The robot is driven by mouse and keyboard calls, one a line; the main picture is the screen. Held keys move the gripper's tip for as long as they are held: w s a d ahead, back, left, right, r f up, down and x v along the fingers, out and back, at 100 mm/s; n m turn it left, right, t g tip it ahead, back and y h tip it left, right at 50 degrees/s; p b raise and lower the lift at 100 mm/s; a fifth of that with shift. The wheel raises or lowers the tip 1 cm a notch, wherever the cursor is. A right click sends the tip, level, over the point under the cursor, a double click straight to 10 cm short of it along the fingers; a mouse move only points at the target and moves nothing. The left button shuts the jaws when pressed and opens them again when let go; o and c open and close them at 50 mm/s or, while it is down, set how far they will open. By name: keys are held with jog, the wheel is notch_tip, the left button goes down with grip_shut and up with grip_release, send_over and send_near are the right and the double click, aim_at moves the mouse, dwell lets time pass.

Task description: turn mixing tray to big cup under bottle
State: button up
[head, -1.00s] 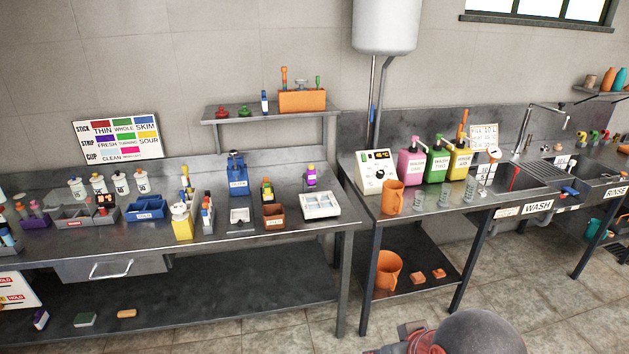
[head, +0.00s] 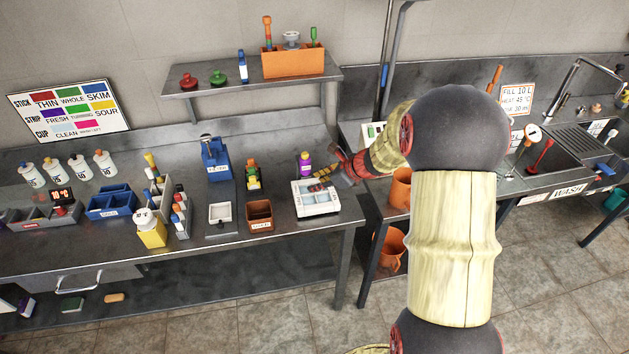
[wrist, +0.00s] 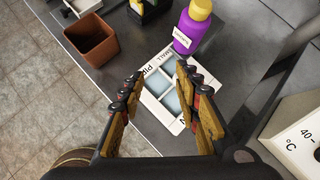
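The white mixing tray (head: 335,207) with pale compartments lies on the left table near its right end. A purple bottle with a yellow cap (head: 305,165) stands upright just behind the tray; the wrist view shows the bottle (wrist: 190,28) beside the tray's far edge. My gripper (head: 323,175) is over the tray's back right side. In the wrist view its fingers (wrist: 160,71) are open, with nothing held between them.
A white temperature box (wrist: 297,135) stands close on the right.

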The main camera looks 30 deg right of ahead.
aim_at(315, 192)
jog(key=w+f+m, duration=0.1)
jog(key=f, duration=0.1)
jog(key=w+d+f+b, duration=0.1)
jog(key=w+f, duration=0.1)
jog(key=w+d+f+m, duration=0.1)
jog(key=f, duration=0.2)
jog(key=shift+w+f+m+h, duration=0.1)
jog(key=shift+w+m+h, duration=0.2)
jog(key=shift+w, duration=0.05)
jog(key=shift+w+a+f, duration=0.15)
jog(key=shift+w+f, duration=0.3)
jog(key=shift+w, duration=0.05)
jog(key=shift+c, duration=0.3)
jog(key=c, duration=0.7)
grip_shut()
